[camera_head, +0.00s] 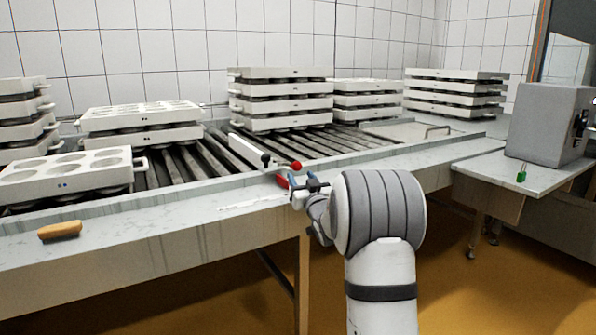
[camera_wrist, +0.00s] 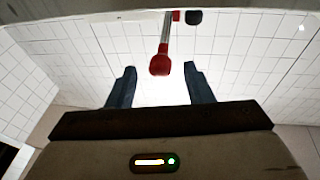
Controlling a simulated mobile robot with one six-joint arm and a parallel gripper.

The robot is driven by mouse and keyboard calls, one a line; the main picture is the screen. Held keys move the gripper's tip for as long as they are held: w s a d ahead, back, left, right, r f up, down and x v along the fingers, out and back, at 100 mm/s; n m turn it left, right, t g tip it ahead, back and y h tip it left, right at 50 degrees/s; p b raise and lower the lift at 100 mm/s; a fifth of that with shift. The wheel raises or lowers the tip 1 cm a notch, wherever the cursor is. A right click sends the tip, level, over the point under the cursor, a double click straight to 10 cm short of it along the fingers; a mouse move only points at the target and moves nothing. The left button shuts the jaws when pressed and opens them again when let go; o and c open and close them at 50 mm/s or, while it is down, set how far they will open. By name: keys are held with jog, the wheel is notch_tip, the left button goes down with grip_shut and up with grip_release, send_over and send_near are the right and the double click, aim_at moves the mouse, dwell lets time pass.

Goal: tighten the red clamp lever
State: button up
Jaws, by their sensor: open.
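The red clamp lever shows in the wrist view as a red knob (camera_wrist: 160,66) on a metal rod, with a red part at the rod's far end. The knob lies in line with the gap between the fingers of my gripper (camera_wrist: 157,86), and nothing is gripped. In the head view my gripper (camera_head: 303,188) is at the table's front edge, close to a red part (camera_head: 282,181) of the clamp. A red ball knob (camera_head: 296,166) shows just above it. The gripper is open. The arm hides part of the clamp area.
Stacks of white mould trays (camera_head: 281,104) stand on the dark roller bed (camera_head: 180,163) behind the clamp. A brush-like tan object (camera_head: 60,230) lies at the table's left front. A side table (camera_head: 490,169) with a grey box (camera_head: 548,124) and a small green object (camera_head: 521,176) stands right.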

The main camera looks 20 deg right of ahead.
jog(key=shift+v, duration=1.45)
jog(key=shift+c, duration=0.6)
